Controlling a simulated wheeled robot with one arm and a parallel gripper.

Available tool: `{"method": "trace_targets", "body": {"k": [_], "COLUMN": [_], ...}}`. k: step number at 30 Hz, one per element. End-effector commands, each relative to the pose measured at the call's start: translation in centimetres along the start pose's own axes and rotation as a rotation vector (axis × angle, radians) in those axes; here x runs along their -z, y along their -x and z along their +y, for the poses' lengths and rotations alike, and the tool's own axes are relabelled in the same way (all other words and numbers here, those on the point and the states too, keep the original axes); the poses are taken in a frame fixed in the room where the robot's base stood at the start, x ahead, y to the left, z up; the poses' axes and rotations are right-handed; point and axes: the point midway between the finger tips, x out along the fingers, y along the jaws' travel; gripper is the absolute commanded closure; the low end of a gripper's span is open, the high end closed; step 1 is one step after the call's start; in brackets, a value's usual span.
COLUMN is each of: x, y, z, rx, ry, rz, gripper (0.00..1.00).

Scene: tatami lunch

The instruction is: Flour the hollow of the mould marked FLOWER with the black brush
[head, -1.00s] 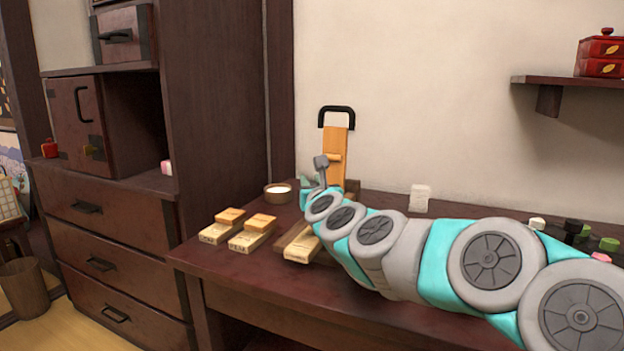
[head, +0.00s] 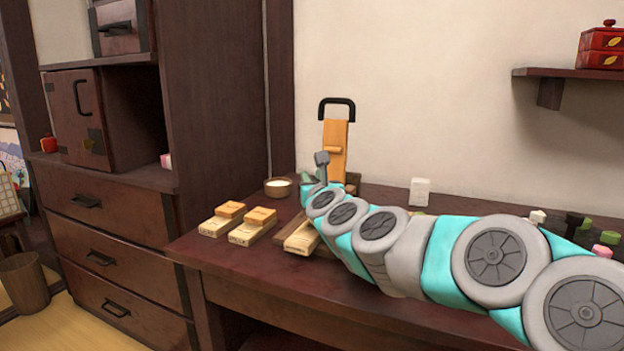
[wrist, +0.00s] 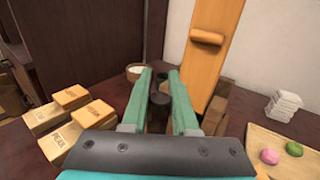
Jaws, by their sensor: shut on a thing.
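My gripper (wrist: 160,74) is shut on a dark, round-handled thing, which looks like the black brush (wrist: 157,112); its far end is not clear. In the head view my gripper (head: 308,179) is mostly hidden by my arm, near the bowl. A third pale mould (head: 301,236) lies partly behind my arm. The lettering is too small to read surely, so I cannot tell which is FLOWER. No hollow shows.
A small bowl of white powder (head: 278,187) stands at the back left of the table. An orange upright board (head: 335,145) with a black handle stands behind my gripper. A white stack (head: 420,192) and small coloured pieces (head: 602,250) are to the right.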

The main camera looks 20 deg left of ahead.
Motion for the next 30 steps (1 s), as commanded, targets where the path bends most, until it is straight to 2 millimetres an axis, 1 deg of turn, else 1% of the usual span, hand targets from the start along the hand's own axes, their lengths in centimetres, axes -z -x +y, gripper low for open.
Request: {"method": "trace_targets", "body": {"k": [8,30], "x": [0.1,1.0], "y": [0.0,0.0], "z": [0.0,0.1], "rx": [0.000,-0.001], "ry": [0.001,0.002], "rz": [0.000,-0.001], "gripper": [1.00,1.00]}}
